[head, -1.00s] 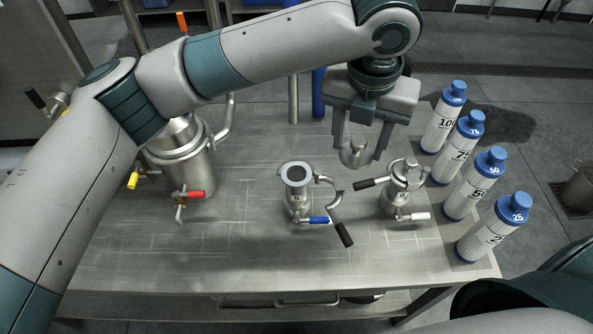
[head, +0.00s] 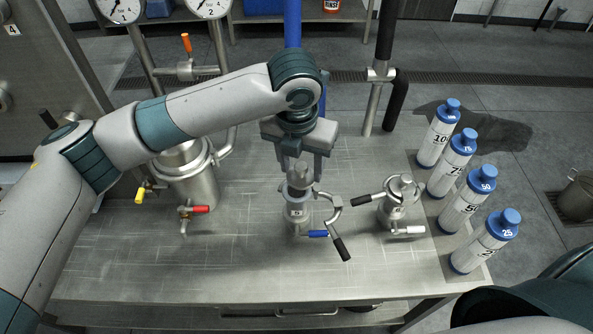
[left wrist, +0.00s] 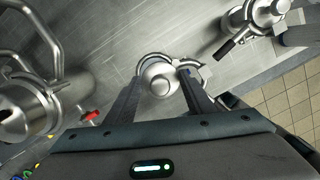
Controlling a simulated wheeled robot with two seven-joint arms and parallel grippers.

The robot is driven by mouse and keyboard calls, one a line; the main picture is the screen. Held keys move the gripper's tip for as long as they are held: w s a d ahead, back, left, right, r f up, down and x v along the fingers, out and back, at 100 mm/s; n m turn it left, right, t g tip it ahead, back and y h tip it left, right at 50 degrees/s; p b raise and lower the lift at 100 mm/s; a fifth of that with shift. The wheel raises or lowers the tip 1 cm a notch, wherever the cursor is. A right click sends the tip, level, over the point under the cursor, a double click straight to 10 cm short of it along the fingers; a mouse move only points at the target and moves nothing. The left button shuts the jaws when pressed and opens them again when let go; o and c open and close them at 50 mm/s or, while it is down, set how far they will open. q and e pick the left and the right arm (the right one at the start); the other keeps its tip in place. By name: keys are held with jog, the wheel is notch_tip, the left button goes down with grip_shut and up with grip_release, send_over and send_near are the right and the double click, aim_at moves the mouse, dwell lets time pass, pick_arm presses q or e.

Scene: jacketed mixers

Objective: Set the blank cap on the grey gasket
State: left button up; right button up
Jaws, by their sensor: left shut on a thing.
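My left gripper (head: 301,182) is shut on the blank cap (head: 299,173), a small round steel piece. The cap is directly over the middle steel fitting (head: 297,213), which has a blue-handled valve. In the left wrist view the cap (left wrist: 160,84) sits between the two fingers, with a clamp ring partly showing behind it. The grey gasket on top of the fitting is mostly hidden by the cap and fingers. I cannot tell whether the cap touches it or hovers just above. My right gripper is not in view.
An open clamp with a black handle (head: 341,248) hangs right of the fitting. A second fitting (head: 398,200) with a white valve handle stands further right, then several blue-capped bottles (head: 467,198). A jacketed vessel (head: 188,178) stands left. The table's front (head: 250,275) is clear.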

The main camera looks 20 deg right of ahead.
aim_at(296, 174)
pick_arm(q)
jog(key=shift+w+a+f, duration=0.35)
jog(key=shift+a, duration=0.05)
jog(key=shift+f+p, duration=0.6)
jog(key=shift+f, duration=0.05)
notch_tip(296, 174, down, 2)
jog(key=shift+p, duration=0.45)
jog(key=shift+f, duration=0.3)
jog(key=shift+f, duration=0.1)
jog(key=o, duration=1.2)
jog(key=shift+c, duration=0.2)
